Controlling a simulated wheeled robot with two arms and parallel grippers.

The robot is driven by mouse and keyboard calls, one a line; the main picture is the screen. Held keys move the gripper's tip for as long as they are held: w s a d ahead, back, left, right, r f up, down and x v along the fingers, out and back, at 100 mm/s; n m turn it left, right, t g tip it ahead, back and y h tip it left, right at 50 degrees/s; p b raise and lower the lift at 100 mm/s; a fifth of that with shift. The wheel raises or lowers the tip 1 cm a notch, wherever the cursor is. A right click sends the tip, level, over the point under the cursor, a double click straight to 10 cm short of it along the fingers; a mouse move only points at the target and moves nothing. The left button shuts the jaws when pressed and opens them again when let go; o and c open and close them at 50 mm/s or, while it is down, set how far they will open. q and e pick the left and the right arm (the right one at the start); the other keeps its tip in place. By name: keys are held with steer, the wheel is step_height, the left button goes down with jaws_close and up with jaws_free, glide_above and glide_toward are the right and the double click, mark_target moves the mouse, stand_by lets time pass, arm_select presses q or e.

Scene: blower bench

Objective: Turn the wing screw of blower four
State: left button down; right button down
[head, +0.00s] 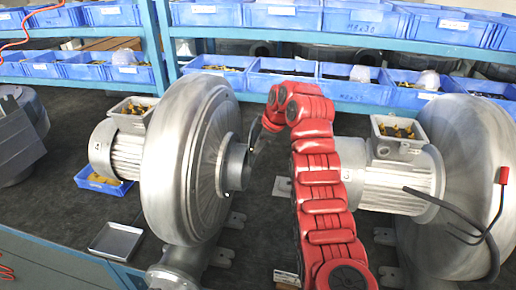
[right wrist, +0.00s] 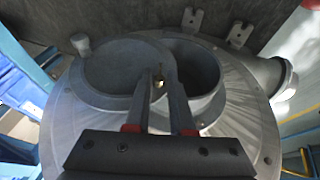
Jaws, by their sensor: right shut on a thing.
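My right gripper (head: 254,143) reaches the inlet at the centre of the left blower (head: 190,150) in the head view. In the right wrist view, its two fingers (right wrist: 160,80) are closed in on a small brass-coloured part between their tips, which I take for the wing screw (right wrist: 158,84). The screw's wings are mostly hidden by the fingers. Behind the tips is the blower's grey round face (right wrist: 235,120), with a round flap or cover (right wrist: 115,72) beside an open inlet (right wrist: 206,80). No number is readable on the blower. My left gripper is out of view.
A second blower (head: 465,150) with its motor stands at the right, with a black cable in front. Blue bins (head: 290,80) fill the shelves behind. A metal tray (head: 116,240) and a small blue bin (head: 104,184) lie at the left.

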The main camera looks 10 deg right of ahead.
stand_by(0.4)
steer(key=c, duration=0.8)
jaws_free()
steer(key=shift+r, duration=0.1)
steer(key=p+v, duration=0.5)
steer(key=v, duration=1.2)
steer(key=shift+d+r, duration=0.1)
steer(key=shift+r, duration=0.05)
steer(key=shift+o, duration=0.3)
